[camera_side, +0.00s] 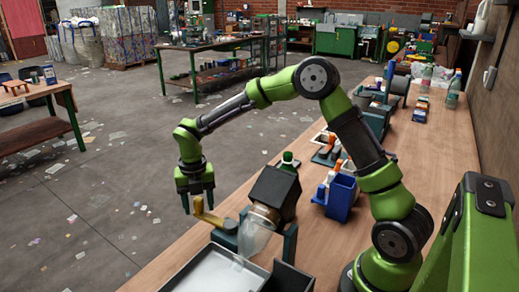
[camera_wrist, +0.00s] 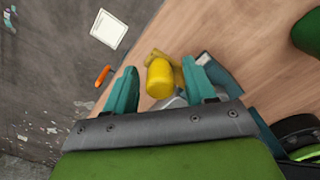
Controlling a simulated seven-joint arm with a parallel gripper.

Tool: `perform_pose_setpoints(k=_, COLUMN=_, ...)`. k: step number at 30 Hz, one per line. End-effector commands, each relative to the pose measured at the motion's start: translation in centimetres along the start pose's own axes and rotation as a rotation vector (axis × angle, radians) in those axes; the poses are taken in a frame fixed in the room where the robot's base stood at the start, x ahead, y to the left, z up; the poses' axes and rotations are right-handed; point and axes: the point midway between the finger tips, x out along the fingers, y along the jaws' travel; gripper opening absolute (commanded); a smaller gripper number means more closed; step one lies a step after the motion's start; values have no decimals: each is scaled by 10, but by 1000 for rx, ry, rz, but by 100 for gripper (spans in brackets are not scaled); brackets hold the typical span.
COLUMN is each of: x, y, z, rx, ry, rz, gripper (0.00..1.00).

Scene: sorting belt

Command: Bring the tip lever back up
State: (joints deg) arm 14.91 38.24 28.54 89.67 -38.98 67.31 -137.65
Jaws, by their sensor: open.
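The yellow tip lever (camera_side: 208,217) sticks out toward the left from the side of the tipping stand, low and sloping, with its knob end up at the left. My gripper (camera_side: 197,203) points down over that knob end. In the wrist view the yellow knob (camera_wrist: 160,78) shows between the two teal fingers of my gripper (camera_wrist: 160,68), with gaps on both sides. The fingers are open and hold nothing. The stand carries a dark box (camera_side: 275,190) and a clear vessel (camera_side: 256,234), which tilts down toward the tray. The lever's pivot is partly hidden.
A grey-white tray (camera_side: 212,272) lies in front of the stand. A blue bin (camera_side: 341,198) and small goods stand behind it, with bottles (camera_side: 454,92) farther back. The bench's left edge runs close by the lever, with open floor beyond.

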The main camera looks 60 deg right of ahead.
Motion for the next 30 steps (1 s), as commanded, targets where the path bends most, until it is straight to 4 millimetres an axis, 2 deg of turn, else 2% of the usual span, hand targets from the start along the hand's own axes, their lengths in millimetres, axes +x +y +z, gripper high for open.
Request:
perform_pose_setpoints(k=3, x=0, y=0, z=0, rx=0, ry=0, rz=0, gripper=53)
perform_pose_setpoints(k=12, x=0, y=0, z=0, rx=0, ry=0, rz=0, gripper=7)
perform_pose_setpoints(k=14, x=0, y=0, z=0, rx=0, ry=0, rz=0, gripper=0)
perform_pose_setpoints(k=23, x=-1, y=0, z=1, rx=5, ry=0, rz=0, gripper=0)
perform_pose_setpoints(k=30, x=-1, y=-6, z=6, rx=75, ry=-1, rz=0, gripper=0)
